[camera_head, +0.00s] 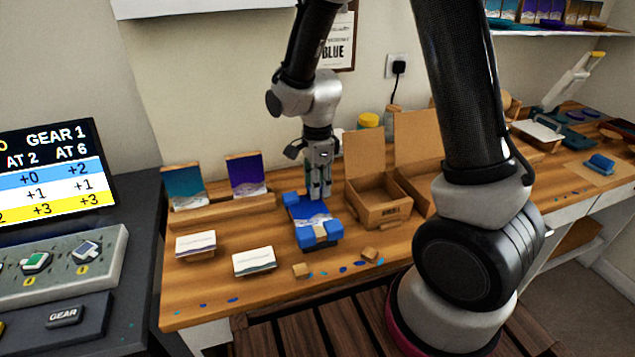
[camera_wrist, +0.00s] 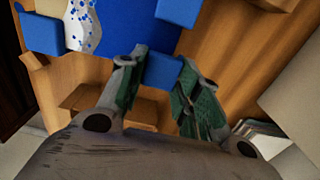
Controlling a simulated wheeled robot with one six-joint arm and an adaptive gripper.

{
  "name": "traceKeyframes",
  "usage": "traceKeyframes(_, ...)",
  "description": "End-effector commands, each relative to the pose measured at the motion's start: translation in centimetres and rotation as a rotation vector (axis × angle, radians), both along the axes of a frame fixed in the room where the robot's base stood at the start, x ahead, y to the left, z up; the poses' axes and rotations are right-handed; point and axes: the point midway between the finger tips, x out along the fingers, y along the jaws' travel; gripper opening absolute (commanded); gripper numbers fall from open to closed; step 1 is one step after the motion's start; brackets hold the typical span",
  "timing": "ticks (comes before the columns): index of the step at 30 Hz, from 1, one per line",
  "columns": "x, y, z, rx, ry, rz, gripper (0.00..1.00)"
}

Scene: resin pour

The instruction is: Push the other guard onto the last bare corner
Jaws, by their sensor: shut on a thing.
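A blue panel with a white wave band (camera_head: 311,211) lies on the wooden bench below my gripper. Blue guards sit at its near left corner (camera_head: 304,238), near right corner (camera_head: 335,229) and far left corner (camera_head: 290,198). My gripper (camera_head: 319,193) points down at the panel's far right part. In the wrist view its green-padded fingers (camera_wrist: 160,82) are shut on a blue guard (camera_wrist: 163,72), which meets the blue panel (camera_wrist: 130,30). Whether it is fully seated on the corner I cannot tell. Two other guards (camera_wrist: 40,34) (camera_wrist: 180,10) show along the panel.
Open cardboard boxes (camera_head: 378,212) stand right of the panel. A wooden rack (camera_head: 222,209) with two picture panels is at the left.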

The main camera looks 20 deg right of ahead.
Motion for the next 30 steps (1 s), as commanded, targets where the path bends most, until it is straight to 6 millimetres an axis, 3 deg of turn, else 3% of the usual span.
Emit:
traceKeyframes(26, -0.29, 0.29, -0.65, 0.0, 0.0, 0.0, 0.23)
traceKeyframes(27, -0.29, 0.29, -0.65, 0.0, 0.0, 0.0, 0.37)
traceKeyframes(30, -0.29, 0.28, -0.65, 0.0, 0.0, 0.0, 0.55)
